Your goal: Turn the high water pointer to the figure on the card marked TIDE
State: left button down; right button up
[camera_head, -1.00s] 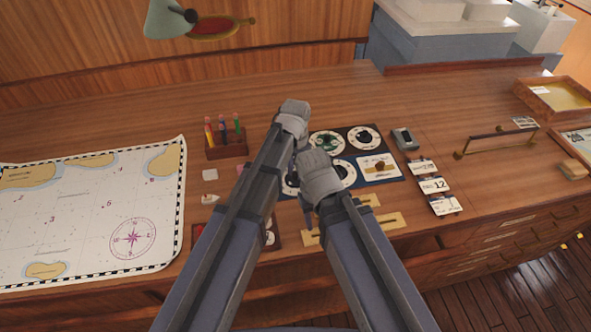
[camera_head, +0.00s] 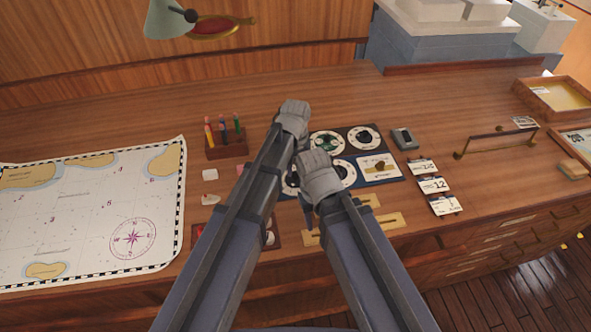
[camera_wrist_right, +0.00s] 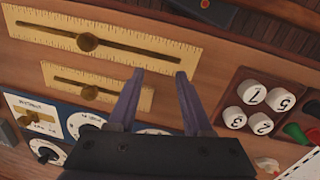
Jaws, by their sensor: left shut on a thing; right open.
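A panel of round white dials (camera_head: 364,138) lies on the desk. Its left part is hidden by my arms. I cannot read which dial is the high water one, and its pointer is not clear to see. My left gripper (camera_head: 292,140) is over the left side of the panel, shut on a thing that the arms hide. My right gripper (camera_wrist_right: 156,74) is open and empty, over the desk near the brass rulers. Three small cards (camera_head: 433,185) lie right of the panel; the middle one shows 12. The word TIDE is too small to read.
Brass rulers with sliding knobs (camera_wrist_right: 87,42) lie at the desk's front. A tray of numbered round pieces (camera_wrist_right: 257,107) is beside them. A chart (camera_head: 90,215) and a pencil block (camera_head: 227,146) are at left. A brass-ended bar (camera_head: 497,140) is at right.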

aim_at(296, 174)
pick_arm(q)
jog(key=c, duration=0.6)
grip_release()
jog(key=shift+c, duration=0.2)
notch_tip(296, 174, up, 8)
jog(key=p, duration=0.8)
pick_arm(e)
notch_tip(296, 174, up, 8)
pick_arm(q)
jog(key=shift+f, duration=0.15)
pick_arm(e)
jog(key=shift+f, duration=0.15)
